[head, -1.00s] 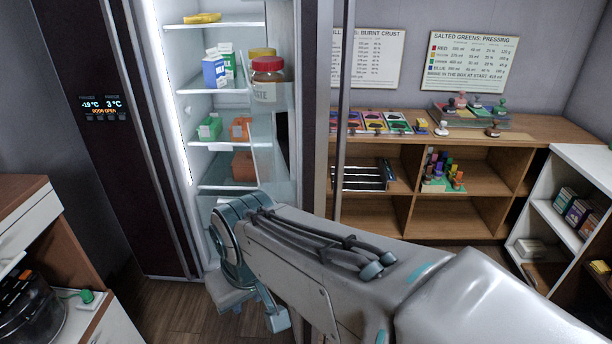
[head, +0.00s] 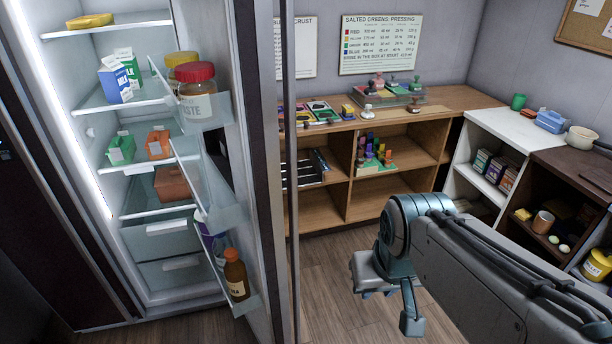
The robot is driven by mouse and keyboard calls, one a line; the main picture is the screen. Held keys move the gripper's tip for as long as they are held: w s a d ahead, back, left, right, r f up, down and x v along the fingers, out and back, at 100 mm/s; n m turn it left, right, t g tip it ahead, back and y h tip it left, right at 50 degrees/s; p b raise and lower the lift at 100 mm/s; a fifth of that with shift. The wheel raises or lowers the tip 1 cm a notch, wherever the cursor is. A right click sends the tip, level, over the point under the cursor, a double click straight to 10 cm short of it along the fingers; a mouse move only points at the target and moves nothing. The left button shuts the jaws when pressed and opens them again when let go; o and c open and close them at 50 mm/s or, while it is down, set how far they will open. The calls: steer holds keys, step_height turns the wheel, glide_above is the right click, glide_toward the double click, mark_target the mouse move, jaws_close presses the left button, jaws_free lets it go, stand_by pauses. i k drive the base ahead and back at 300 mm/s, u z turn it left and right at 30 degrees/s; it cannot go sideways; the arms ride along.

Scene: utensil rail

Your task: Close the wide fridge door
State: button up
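The wide fridge door (head: 259,170) stands open. I see it nearly edge-on, with its clear inner shelves facing left toward the lit fridge interior (head: 97,152). Its shelves hold a red-lidded jar (head: 197,92), a yellow-lidded jar behind it and a brown bottle (head: 236,276). My gripper (head: 385,296) is to the right of the door, on its outer side, and apart from it in the picture. It points down over the floor.
Fridge shelves hold a milk carton (head: 114,80), a green carton (head: 121,148) and other food. A wooden shelf unit (head: 375,137) stands along the back wall, with a white-topped shelf (head: 500,140) at right. Floor (head: 325,270) between door and arm is clear.

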mark_target(236, 36)
steer(key=z, duration=1)
steer(key=i, duration=1.65)
steer(key=u, duration=2.9)
steer(key=k, duration=1.2)
steer(key=z, duration=0.3)
steer(key=i, duration=0.85)
steer(key=u, duration=0.05)
